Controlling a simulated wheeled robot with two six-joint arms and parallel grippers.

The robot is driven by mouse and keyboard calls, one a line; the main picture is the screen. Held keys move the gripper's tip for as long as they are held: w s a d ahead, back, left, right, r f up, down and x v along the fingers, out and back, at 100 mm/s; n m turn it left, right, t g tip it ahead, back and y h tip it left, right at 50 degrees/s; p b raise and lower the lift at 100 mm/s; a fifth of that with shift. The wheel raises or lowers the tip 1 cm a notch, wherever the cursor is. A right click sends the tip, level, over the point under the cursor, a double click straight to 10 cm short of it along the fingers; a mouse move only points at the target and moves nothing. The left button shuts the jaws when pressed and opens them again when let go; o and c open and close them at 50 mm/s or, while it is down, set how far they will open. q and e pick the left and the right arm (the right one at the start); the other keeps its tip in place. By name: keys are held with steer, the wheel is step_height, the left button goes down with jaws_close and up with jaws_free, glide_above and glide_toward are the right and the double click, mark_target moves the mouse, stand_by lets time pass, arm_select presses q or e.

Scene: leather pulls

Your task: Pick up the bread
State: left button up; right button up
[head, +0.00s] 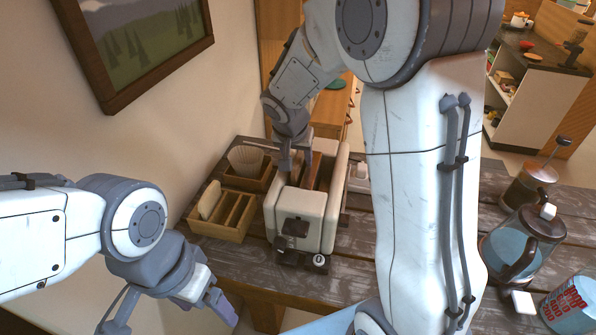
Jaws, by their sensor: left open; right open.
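A pale slice of bread (210,199) stands in the left slot of a slotted wooden rack (235,232) on the table. A cream toaster (300,209) stands to the right of the rack. A brown strip (314,172) shows at its top opening; I cannot tell whether it is bread or the slot's inside. My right gripper (294,162) points down over the toaster's back left part, its jaws open. The contact there is unclear. My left gripper (168,310) is open and empty at the lower left, in front of the table and apart from the bread.
A wooden box with paper filters (246,160) stands behind the rack. My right arm hides the table's middle. A wall with a picture (140,40) borders the left.

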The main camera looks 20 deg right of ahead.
steer(key=shift+f, duration=0.15)
stand_by(0.3)
jaws_close()
stand_by(1.3)
